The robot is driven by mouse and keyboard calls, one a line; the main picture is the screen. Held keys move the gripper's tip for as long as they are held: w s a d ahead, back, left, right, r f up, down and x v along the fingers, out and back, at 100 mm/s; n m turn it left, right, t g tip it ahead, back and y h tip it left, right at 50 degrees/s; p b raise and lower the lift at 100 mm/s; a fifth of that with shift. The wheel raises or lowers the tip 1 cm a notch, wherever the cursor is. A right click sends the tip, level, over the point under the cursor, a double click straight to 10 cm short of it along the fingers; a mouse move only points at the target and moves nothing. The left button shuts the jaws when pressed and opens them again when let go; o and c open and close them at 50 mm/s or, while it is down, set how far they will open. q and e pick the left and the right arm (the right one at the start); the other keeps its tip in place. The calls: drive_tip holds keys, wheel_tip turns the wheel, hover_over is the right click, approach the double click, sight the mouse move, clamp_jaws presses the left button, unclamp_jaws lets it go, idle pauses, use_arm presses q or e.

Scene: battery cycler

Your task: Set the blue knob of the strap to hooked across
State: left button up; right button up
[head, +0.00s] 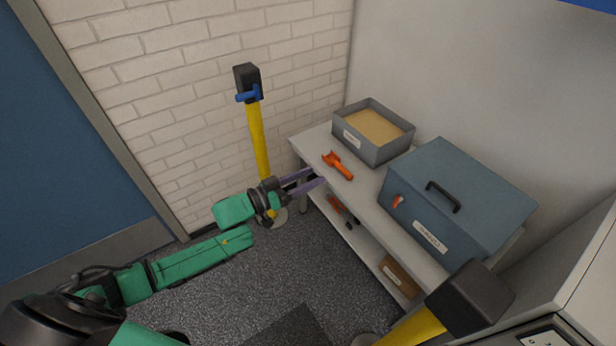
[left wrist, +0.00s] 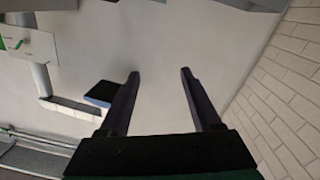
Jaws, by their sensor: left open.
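The blue knob (head: 248,94) sits on the front of the black head (head: 246,76) of a yellow post (head: 259,140) by the brick wall. No strap is seen stretched out from it. My left gripper (head: 317,177) is open and empty, below and to the right of the knob, in front of the post's lower part and near the bench's left end. In the left wrist view my left gripper (left wrist: 160,74) shows two dark, spread fingers with nothing between them; the knob is not seen there. My right gripper is not in view.
A second yellow post with a black head (head: 470,298) stands at lower right. The bench (head: 318,142) carries a grey sand box (head: 371,152), an orange scoop (head: 338,165) and a blue-grey lidded box (head: 455,190). Floor (head: 285,270) between the posts is mostly clear.

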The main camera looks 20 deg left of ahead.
use_arm(q)
drive_tip(key=shift+c, duration=0.3)
clamp_jaws()
idle(1.0)
drive_tip(key=shift+o, duration=0.3)
unclamp_jaws()
drive_tip(key=shift+s, duration=0.1)
drive_tip(key=v, duration=1.4)
drive_tip(key=shift+s+a, duration=0.2)
drive_tip(key=shift+a, duration=0.05)
